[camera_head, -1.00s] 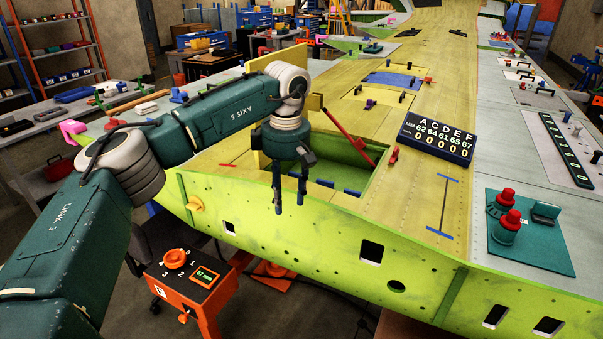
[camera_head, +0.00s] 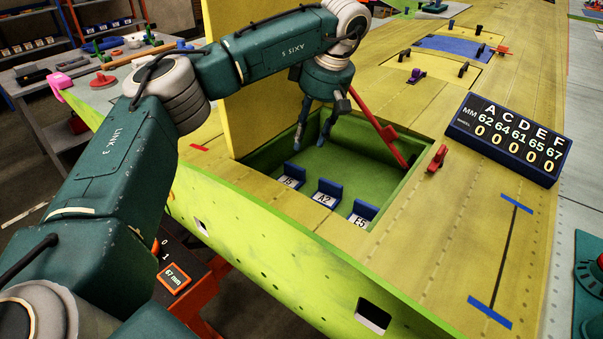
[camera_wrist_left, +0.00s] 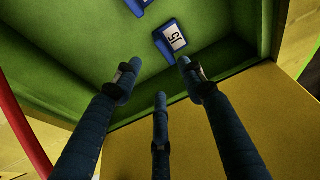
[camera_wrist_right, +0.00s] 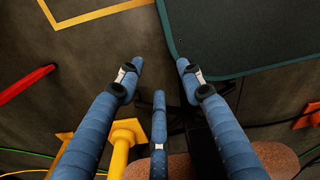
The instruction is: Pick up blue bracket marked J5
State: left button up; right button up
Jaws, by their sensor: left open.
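The blue bracket marked J5 (camera_head: 292,175) stands on the green floor of an open bay in the wing, at the left of a row of three. It also shows in the left wrist view (camera_wrist_left: 172,40), its white label turned sideways, just beyond the fingertips. My left gripper (camera_head: 313,140) points down over the bay, behind J5. Its three fingers (camera_wrist_left: 160,76) are spread and empty, apart from the bracket. My right gripper (camera_wrist_right: 160,78) shows only in its wrist view, fingers spread and empty above the dark floor.
Brackets A2 (camera_head: 325,193) and E5 (camera_head: 361,214) stand to the right of J5. A yellow panel (camera_head: 255,75) rises at the bay's left. A red strut (camera_head: 380,130) slants over its right side. A number board (camera_head: 505,138) lies to the right.

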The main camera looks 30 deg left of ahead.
aim_at(297, 166)
pick_arm(q)
jog(key=x, duration=0.3)
jog(key=shift+s+a+f+p, duration=0.2)
jog(key=shift+s+f+p, duration=0.15)
jog(key=shift+p, duration=0.05)
jog(key=shift+a+f, duration=0.1)
jog(key=shift+f, duration=0.2)
jog(key=shift+w+f, duration=0.1)
jog(key=shift+f, duration=0.15)
jog(key=p+x, duration=0.2)
jog(key=x, duration=0.2)
jog(key=shift+a+f, duration=0.2)
jog(key=shift+f, duration=0.25)
jog(key=shift+c, duration=1)
grip_shut()
pick_arm(e)
jog(key=r, duration=0.1)
jog(key=s+r, duration=0.1)
jog(key=r, duration=0.1)
jog(key=shift+s+a+r, duration=0.15)
jog(key=shift+s+a, duration=0.05)
jog(key=shift+s, duration=0.2)
